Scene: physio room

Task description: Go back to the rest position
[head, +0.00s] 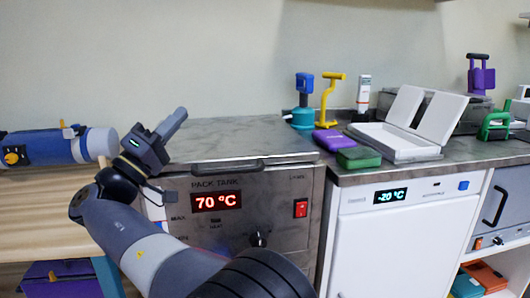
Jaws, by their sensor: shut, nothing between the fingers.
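My gripper (179,118) is at the end of my raised arm, left of the picture's middle. It is shut and empty, its fingers pointing up and to the right. It shows in front of the left edge of the steel pack tank (250,140). The tank's lid is closed, and its red display (216,202) reads 70 °C. My arm hides the lower left of the tank front.
A blue and grey cylinder (62,146) lies on the wooden table (35,210) at left. Right of the tank, a counter (355,178) holds purple (333,140) and green (358,157) packs, an open white case (395,142) and several upright tools. A white freezer (395,250) stands below.

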